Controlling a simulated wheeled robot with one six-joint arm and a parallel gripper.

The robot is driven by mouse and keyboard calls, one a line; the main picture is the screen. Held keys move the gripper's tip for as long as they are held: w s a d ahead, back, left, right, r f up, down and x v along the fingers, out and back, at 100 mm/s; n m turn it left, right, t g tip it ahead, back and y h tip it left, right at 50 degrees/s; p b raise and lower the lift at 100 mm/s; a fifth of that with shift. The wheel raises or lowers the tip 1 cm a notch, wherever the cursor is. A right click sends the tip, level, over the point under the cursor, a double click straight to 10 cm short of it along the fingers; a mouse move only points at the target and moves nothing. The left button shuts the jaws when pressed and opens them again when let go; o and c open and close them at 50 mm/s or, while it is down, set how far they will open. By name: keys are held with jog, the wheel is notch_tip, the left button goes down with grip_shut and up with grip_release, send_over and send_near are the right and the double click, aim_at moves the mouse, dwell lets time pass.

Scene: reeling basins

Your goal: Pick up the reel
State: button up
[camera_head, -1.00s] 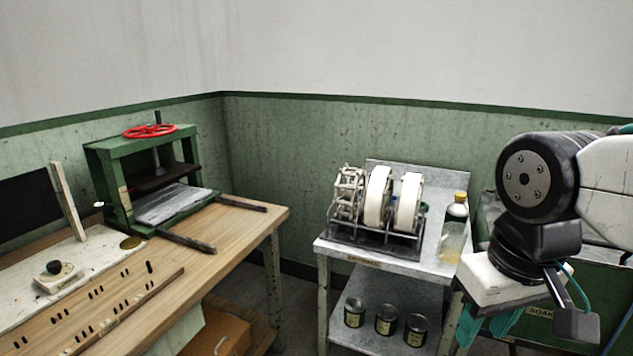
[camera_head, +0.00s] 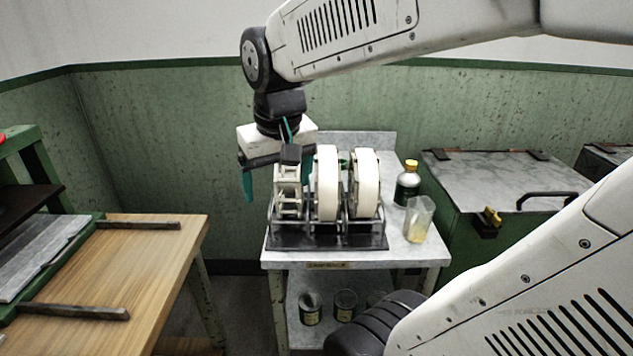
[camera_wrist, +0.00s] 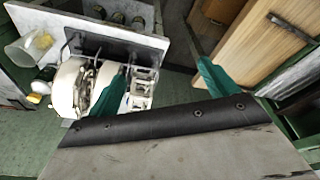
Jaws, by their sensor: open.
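Three reels stand upright side by side in a dark rack (camera_head: 285,242) on a metal table. The leftmost is an open metal-framed reel (camera_head: 290,200); beside it are a white reel (camera_head: 327,185) and another white reel (camera_head: 365,186). My gripper (camera_head: 277,188), with teal fingers, is open and empty at the left end of the row, by the metal-framed reel. In the wrist view, one finger of my gripper (camera_wrist: 162,70) overlaps the gap between the metal-framed reel (camera_wrist: 141,85) and a white reel (camera_wrist: 104,80); the other is off to the right. I cannot tell whether either touches.
A yellow-capped bottle (camera_head: 407,184) and a clear beaker (camera_head: 418,220) stand right of the rack. Tins (camera_head: 311,308) sit on the lower shelf. A wooden bench (camera_head: 150,255) is at left, a green lidded basin (camera_head: 500,180) at right.

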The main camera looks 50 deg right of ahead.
jog(key=w+d+m+h, duration=0.1)
jog(key=w+d+m, duration=0.15)
jog(key=d, duration=0.35)
jog(key=w+d+m, duration=0.1)
jog(key=w+d, duration=0.2)
jog(key=d, duration=0.2)
jog(key=m+h, duration=0.1)
jog(key=m, duration=0.1)
send_near(327, 150)
jog(key=f, duration=0.1)
jog(key=a+f, duration=0.1)
jog(key=shift+f+t, duration=0.3)
jog(key=shift+f, duration=0.05)
jog(key=shift+w+d+f+m, duration=0.15)
jog(key=shift+d+f+m, duration=0.2)
jog(key=shift+d+f, duration=0.4)
jog(key=x, duration=0.5)
jog(key=shift+d+f, duration=0.1)
jog(key=shift+d, duration=0.15)
jog(key=shift+w+d+f, duration=0.15)
jog(key=shift+w+f, duration=0.05)
jog(key=shift+f, duration=0.3)
jog(key=c, duration=1.2)
